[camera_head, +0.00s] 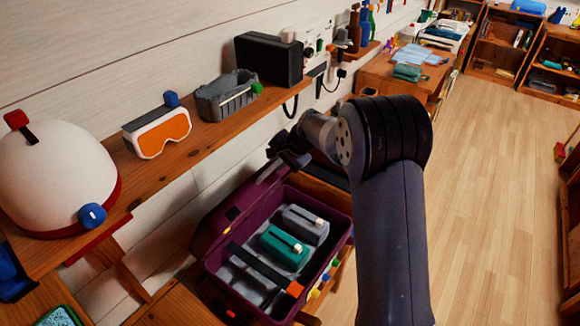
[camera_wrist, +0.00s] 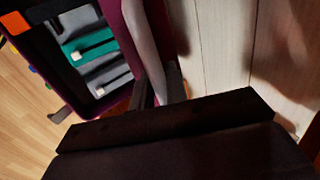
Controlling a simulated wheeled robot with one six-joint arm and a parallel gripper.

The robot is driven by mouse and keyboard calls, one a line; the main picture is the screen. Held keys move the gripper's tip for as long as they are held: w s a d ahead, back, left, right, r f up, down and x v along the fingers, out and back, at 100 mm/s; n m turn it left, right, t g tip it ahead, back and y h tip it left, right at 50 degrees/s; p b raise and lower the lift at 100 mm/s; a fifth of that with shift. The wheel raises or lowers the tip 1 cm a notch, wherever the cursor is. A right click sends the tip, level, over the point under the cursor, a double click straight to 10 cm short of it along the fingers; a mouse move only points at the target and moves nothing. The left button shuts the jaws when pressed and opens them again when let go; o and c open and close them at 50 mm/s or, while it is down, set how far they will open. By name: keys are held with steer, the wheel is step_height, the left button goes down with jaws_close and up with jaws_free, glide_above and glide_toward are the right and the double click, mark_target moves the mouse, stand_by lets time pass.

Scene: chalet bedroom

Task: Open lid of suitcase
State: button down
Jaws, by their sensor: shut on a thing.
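A purple suitcase (camera_head: 338,240) stands below the wall shelf. Its lid (camera_head: 224,212) is raised on the wall side, so the inside shows. The suitcase holds grey and green items (camera_head: 284,247) and a dark bar with an orange end (camera_head: 266,270). My gripper (camera_head: 280,158) is at the far upper part of the lid. In the wrist view, my gripper's dark fingers (camera_wrist: 160,90) are shut on the lid's edge (camera_wrist: 145,45). The dark gripper body hides the lower part of that view, and my arm hides part of the suitcase's right side.
The wooden shelf (camera_head: 198,135) runs close above the lid, holding a white helmet (camera_head: 55,178), orange goggles (camera_head: 160,132), a grey tray (camera_head: 222,95) and a black box (camera_head: 268,59). A wooden desk (camera_head: 385,75) stands farther back. The floor (camera_head: 480,200) at right is clear.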

steer(key=shift+w+a+r+p, duration=0.25)
steer(key=shift+w+a, duration=0.1)
steer(key=shift+a, duration=0.2)
steer(key=shift+w+a+r+p, duration=0.25)
steer(key=shift+w+a, duration=0.15)
steer(key=shift+a, duration=0.1)
steer(key=shift+w+a+r+p, duration=0.25)
steer(key=shift+w+a, duration=0.1)
steer(key=shift+a, duration=0.2)
steer(key=c, duration=1.8)
jaws_free()
steer(key=shift+o, duration=0.2)
steer(key=b+v, duration=0.2)
steer(key=v, duration=0.8)
steer(key=shift+s+d+r, duration=0.15)
steer(key=shift+s+r, duration=0.05)
steer(key=shift+r, duration=0.05)
